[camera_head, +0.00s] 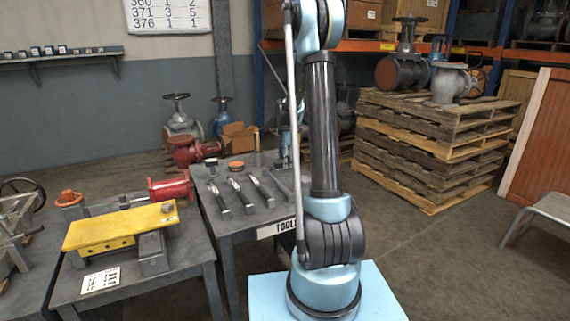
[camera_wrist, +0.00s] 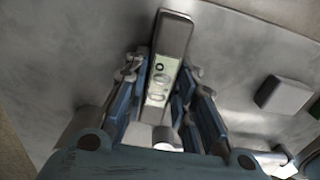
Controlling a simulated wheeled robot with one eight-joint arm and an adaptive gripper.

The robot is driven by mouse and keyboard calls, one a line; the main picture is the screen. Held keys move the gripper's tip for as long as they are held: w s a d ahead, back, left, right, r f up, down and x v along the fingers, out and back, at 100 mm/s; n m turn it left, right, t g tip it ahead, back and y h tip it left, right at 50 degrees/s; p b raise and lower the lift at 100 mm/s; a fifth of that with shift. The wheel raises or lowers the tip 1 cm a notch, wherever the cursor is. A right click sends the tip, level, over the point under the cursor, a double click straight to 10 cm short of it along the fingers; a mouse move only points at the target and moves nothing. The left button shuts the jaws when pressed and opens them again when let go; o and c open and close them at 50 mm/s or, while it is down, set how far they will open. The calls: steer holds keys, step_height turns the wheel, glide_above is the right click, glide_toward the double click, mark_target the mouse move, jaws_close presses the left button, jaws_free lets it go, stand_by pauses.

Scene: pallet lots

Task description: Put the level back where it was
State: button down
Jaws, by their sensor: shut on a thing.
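The level (camera_wrist: 172,48) is a dark grey bar with pale vial windows along one face, seen in the wrist view between the fingers. My gripper (camera_wrist: 160,92) is shut on it, with blue-grey finger pads on both sides. The level's far end points away from the palm, over a grey metal surface (camera_wrist: 232,60); I cannot tell whether it touches that surface. In the head view my gripper is mostly hidden behind my arm, above the far right part of the tool table (camera_head: 240,225), which carries a "TOOLS" label.
Several dark-handled tools (camera_head: 238,193) lie in a row on the tool table, with an orange-topped tin (camera_head: 236,166) behind. A small grey block (camera_wrist: 284,95) lies right of the level. A yellow plate (camera_head: 120,228) lies on the left table. Stacked pallets (camera_head: 425,150) stand at right.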

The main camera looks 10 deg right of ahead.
steer(key=c, duration=1.3)
jaws_free()
step_height(320, 180, up, 11)
steer(key=s+r+m, duration=0.2)
steer(key=s+m, duration=0.1)
steer(key=s, duration=0.3)
steer(key=s+r+m, duration=0.2)
steer(key=s+r, duration=0.1)
steer(key=s, duration=0.4)
steer(key=s+f+m, duration=0.4)
steer(key=s+m, duration=0.1)
steer(key=s, duration=0.5)
steer(key=s+f+m+t, duration=0.1)
steer(key=s+f+m, duration=0.3)
steer(key=s, duration=0.6)
steer(key=s+f+m+t, duration=0.1)
steer(key=s+f+m, duration=0.4)
steer(key=s, duration=0.6)
steer(key=shift+d+f+m, duration=0.1)
steer(key=shift+d+m, duration=0.05)
steer(key=shift+m, duration=1.05)
